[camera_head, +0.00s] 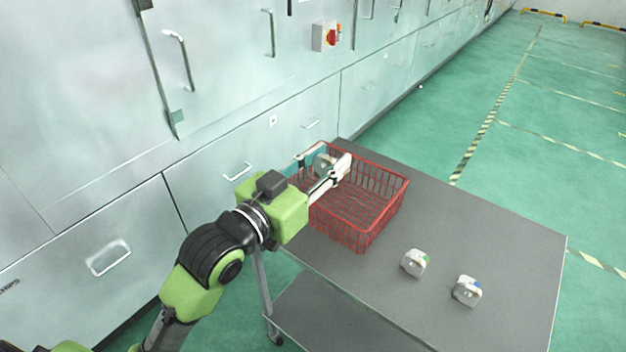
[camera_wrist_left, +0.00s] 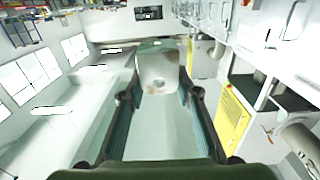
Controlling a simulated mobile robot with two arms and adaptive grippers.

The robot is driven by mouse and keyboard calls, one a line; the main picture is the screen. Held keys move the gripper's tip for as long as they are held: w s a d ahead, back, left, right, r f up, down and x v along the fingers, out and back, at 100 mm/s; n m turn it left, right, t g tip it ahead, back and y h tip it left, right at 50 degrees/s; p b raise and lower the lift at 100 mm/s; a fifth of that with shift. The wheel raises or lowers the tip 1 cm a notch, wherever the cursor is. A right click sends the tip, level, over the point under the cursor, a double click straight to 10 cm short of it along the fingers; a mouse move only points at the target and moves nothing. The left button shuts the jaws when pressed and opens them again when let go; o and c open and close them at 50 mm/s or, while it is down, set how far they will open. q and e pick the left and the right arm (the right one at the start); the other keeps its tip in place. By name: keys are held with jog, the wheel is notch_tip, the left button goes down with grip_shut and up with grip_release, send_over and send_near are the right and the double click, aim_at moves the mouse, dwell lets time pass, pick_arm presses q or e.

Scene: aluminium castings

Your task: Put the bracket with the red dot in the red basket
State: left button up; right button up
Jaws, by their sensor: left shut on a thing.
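A grey metal bracket (camera_head: 325,163) is between the fingers of my left gripper (camera_head: 327,168), which is shut on it. It also shows in the left wrist view (camera_wrist_left: 158,72), held between the fingertips; I cannot make out a clear red dot on it. The red wire basket (camera_head: 379,215) stands on the grey cart. The gripper and bracket are over the basket's far left part; I cannot tell their exact height against the rim. The basket floor that shows is empty. My right gripper is not in view.
A bracket with a green dot (camera_head: 414,262) and a bracket with a blue dot (camera_head: 467,290) stand on the cart top (camera_head: 500,240), right of the basket. Pale cabinets (camera_head: 230,100) line the left side behind the cart. The cart's right part is otherwise clear.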

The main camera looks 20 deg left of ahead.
pick_arm(q)
jog(key=w+a+f, duration=0.5)
jog(key=w+f, duration=0.6)
jog(key=f, duration=0.1)
jog(key=shift+w+f, duration=0.2)
jog(key=shift+w, duration=0.1)
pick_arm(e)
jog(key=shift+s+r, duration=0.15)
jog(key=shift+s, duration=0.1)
pick_arm(q)
jog(key=shift+a, duration=0.1)
